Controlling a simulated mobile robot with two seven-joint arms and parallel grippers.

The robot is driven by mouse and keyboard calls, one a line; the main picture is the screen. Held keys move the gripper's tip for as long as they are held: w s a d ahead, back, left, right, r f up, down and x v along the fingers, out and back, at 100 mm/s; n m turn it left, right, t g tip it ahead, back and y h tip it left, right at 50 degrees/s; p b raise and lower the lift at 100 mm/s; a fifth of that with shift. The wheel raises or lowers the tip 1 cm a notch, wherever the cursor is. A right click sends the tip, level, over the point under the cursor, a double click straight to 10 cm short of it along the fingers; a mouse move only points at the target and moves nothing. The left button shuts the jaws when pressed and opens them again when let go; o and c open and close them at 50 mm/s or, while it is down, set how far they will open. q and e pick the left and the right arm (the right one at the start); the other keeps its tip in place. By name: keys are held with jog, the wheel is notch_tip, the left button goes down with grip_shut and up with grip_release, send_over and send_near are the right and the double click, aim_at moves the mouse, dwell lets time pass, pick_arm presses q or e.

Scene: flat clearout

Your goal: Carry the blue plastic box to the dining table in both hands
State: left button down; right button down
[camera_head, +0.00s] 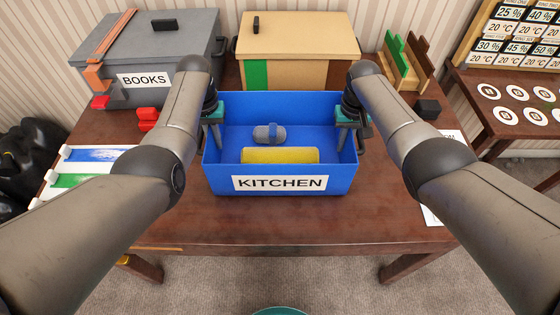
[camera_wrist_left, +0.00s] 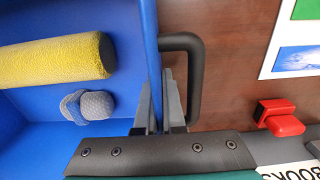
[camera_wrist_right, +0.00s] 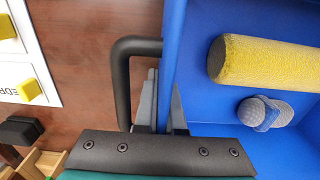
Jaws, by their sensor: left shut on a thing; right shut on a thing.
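The blue plastic box (camera_head: 212,165) has a KITCHEN label on its front and sits upright over the dark wooden table; I cannot tell whether its base touches the top. Inside lie a yellow roll (camera_head: 280,155) and a grey item with a blue band (camera_head: 269,133). My left gripper (camera_head: 213,122) is shut on the box's left wall, one finger on each side, by a black handle (camera_wrist_left: 192,80). My right gripper (camera_head: 350,125) is shut on the right wall in the same way, by the other handle (camera_wrist_right: 122,85).
A grey BOOKS box (camera_head: 165,95) and a tan box (camera_head: 300,50) stand behind. Red blocks (camera_head: 147,118) and printed sheets (camera_head: 85,165) lie left. A black block (camera_head: 427,109) sits right, near a side table with round discs (camera_head: 505,92). Black bags (camera_head: 30,155) are at far left. Carpet lies in front.

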pick_arm(q)
jog(key=shift+f+b, duration=0.5)
pick_arm(e)
jog(key=shift+f, duration=0.5)
pick_arm(q)
jog(key=c, duration=1)
grip_release()
pick_arm(e)
jog(key=c, duration=1)
grip_release()
pick_arm(q)
jog(key=shift+r, duration=0.1)
jog(key=shift+r, duration=3.95)
pick_arm(e)
jog(key=shift+r, duration=0.15)
notch_tip(320, 180, up, 12)
jog(key=shift+f, duration=0.1)
pick_arm(q)
jog(key=shift+w+r, duration=0.1)
jog(key=shift+r, duration=4.35)
